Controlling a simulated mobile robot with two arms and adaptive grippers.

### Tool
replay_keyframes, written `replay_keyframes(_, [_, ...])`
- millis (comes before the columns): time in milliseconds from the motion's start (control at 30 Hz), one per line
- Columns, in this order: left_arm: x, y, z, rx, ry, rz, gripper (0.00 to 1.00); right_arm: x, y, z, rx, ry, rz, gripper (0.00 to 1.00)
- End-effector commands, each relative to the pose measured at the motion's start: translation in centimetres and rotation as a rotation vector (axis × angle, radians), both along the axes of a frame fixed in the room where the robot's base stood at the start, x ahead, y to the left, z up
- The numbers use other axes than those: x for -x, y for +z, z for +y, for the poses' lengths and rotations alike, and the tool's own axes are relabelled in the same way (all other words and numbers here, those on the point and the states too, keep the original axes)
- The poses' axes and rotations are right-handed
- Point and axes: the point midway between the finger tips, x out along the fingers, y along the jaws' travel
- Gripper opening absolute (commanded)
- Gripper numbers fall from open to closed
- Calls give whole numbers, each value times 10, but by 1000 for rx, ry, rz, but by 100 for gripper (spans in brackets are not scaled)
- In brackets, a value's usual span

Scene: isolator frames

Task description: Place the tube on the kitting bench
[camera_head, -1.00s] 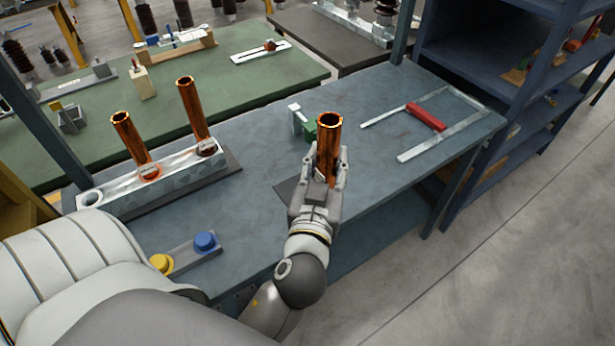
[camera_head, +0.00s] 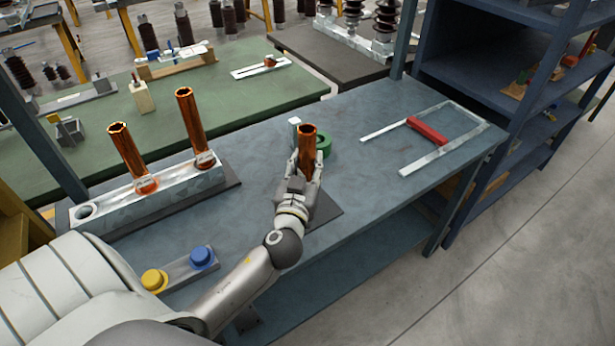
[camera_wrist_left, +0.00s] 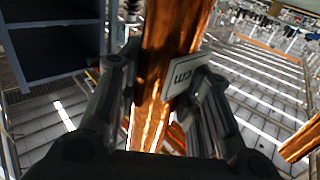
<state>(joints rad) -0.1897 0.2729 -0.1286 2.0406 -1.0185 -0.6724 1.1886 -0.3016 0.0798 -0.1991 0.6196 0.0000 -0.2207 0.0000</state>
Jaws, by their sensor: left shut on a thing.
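A copper tube (camera_head: 306,146) stands about upright in my left gripper (camera_head: 306,172), over the blue-grey bench (camera_head: 375,170). The gripper's fingers are shut around it. In the left wrist view the tube (camera_wrist_left: 165,60) runs up between the gripper's fingers (camera_wrist_left: 155,100), with a small lettered plate (camera_wrist_left: 183,76) beside it. Whether the tube's lower end touches anything is hidden behind the hand. Two more copper tubes (camera_head: 127,155) (camera_head: 190,120) stand in a grey rack at the left. My right gripper is not in view.
The rack (camera_head: 120,203) has an empty hole at its left end. A green part (camera_head: 323,145) is just behind the held tube. A dark mat (camera_head: 325,210) lies beside the hand. A button box (camera_head: 180,272) is in front; a metal frame with a red block (camera_head: 427,130) lies right.

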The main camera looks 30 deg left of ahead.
Motion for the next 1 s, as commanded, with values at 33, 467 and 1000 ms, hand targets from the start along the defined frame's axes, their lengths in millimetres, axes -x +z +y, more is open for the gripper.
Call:
replay_keyframes(33, [0, -9, -2, -4, -4, -5, 0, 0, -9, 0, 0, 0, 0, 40])
replay_keyframes(467, [0, -24, -2, -2, -3, -6, 0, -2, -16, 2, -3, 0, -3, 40])
replay_keyframes(1000, [1, -29, -2, 1, -2, 2, 55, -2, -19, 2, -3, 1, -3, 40])
